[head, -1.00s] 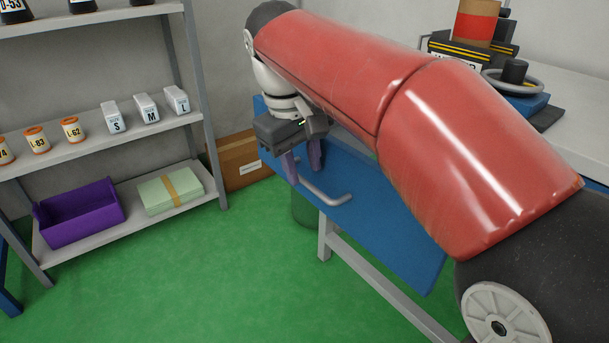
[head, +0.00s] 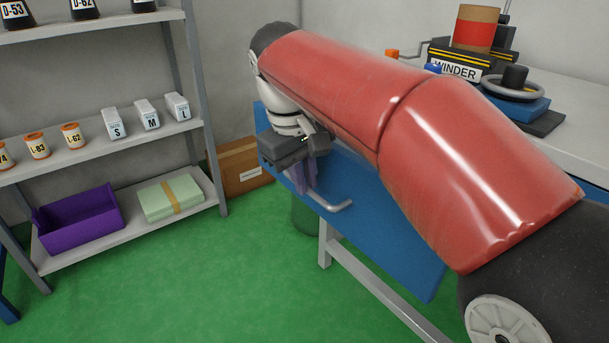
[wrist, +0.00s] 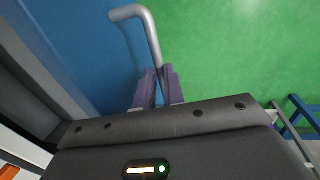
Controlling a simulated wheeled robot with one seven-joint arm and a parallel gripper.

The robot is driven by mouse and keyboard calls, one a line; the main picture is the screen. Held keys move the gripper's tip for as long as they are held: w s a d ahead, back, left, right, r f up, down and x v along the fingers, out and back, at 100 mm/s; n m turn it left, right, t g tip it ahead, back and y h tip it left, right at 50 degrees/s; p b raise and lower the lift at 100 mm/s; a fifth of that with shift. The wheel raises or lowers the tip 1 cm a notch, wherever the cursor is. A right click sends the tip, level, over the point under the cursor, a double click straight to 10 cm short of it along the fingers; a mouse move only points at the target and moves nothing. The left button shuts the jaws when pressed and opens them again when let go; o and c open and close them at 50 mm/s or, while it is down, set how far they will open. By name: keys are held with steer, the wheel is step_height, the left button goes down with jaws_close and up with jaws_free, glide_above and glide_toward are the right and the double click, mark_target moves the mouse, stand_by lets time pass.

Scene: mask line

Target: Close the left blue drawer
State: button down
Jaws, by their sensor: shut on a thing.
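The blue drawer front (head: 395,240) is below the bench on the right, partly covered by my red arm. A grey bar handle (head: 338,206) stands out from it. My gripper (head: 306,180) has its purple fingers shut on this handle near its far end. In the wrist view the handle (wrist: 146,38) runs between the purple fingers of my gripper (wrist: 156,88), beside the blue front (wrist: 75,45). My arm hides the drawer's top edge, so I cannot tell how far it stands out.
A grey shelf rack (head: 120,240) on the left holds bottles, jars, a purple bin (head: 80,222) and a green stack (head: 170,197). A cardboard box (head: 243,165) stands by the wall. A winder (head: 458,68) is on the bench. Green floor (head: 200,290) in front is clear.

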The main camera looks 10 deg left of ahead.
steer(key=shift+d, duration=0.1)
steer(key=w+d+p, duration=0.3)
steer(key=w+d, duration=0.1)
steer(key=w+d+p, duration=0.3)
steer(key=w, duration=0.2)
steer(key=w+d+p, duration=0.2)
steer(key=w+d, duration=0.2)
steer(key=w, duration=0.1)
steer(key=shift+d+r+p, duration=0.15)
steer(key=shift+d+p, duration=0.2)
steer(key=shift+p, duration=0.05)
steer(key=shift+w+d, duration=0.45)
steer(key=shift+w, duration=0.1)
steer(key=c, duration=1.5)
jaws_free()
steer(key=r, duration=0.2)
steer(key=r+p, duration=0.1)
steer(key=r, duration=0.2)
steer(key=s+a+r, duration=0.1)
steer(key=r, duration=0.1)
steer(key=shift+s+r+p, duration=0.1)
steer(key=shift+r+p, duration=0.1)
steer(key=shift+p, duration=0.15)
